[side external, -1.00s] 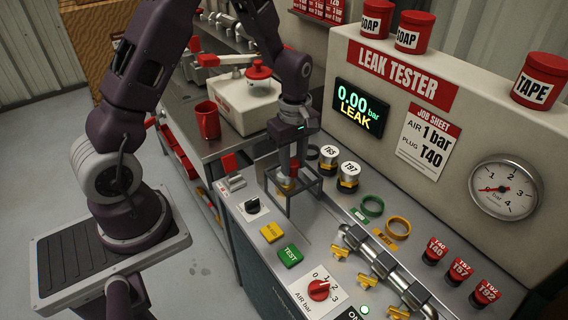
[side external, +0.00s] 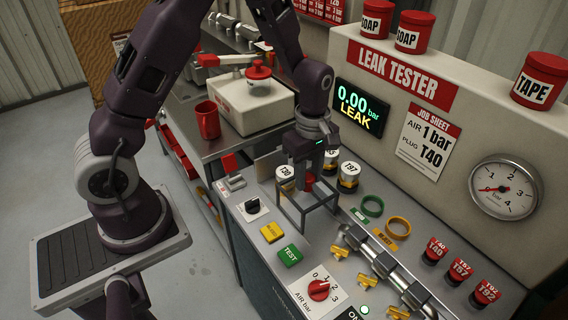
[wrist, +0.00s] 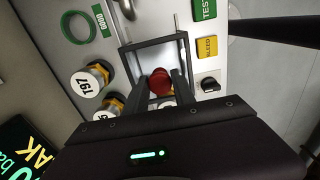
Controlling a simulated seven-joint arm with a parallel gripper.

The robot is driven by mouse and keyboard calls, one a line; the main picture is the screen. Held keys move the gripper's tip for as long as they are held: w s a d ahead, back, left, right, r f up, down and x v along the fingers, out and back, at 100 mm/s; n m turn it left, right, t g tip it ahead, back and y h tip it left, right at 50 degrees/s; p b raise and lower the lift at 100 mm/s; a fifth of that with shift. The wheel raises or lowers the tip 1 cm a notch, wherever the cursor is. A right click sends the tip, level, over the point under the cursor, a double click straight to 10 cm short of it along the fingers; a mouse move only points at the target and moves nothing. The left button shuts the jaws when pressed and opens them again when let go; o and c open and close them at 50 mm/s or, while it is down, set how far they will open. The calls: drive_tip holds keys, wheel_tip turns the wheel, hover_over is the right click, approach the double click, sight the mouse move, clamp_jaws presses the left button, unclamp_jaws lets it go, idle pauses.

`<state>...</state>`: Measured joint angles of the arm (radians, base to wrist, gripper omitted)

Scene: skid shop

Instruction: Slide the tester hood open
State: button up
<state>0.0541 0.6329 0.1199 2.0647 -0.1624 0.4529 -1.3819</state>
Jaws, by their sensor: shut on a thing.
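The tester hood (side external: 291,213) is a dark open frame on the tester's bench top, below the leak display. It also shows as a dark rectangular frame in the wrist view (wrist: 155,42). My gripper (side external: 309,177) reaches down at the hood's top and is shut on its red knob. In the wrist view the red knob (wrist: 160,80) sits between my two fingers. The white-topped T30 plug (side external: 285,178) stands beside the hood's left side, uncovered on that side. The gripper partly hides the knob and the hood's back.
The T97 plug (side external: 349,175) and a partly hidden plug stand close behind the gripper. Green (side external: 372,206) and yellow (side external: 398,227) rings lie to the right. The TEST button (side external: 290,256) and BLEED button (side external: 271,233) are in front. The display (side external: 359,107) reads 0.00 bar, LEAK.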

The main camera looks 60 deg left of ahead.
sight(314, 195)
drive_tip(key=shift+d, duration=0.4)
drive_tip(key=shift+d, duration=0.95)
drive_tip(key=o, duration=1)
drive_tip(key=shift+r, duration=3.75)
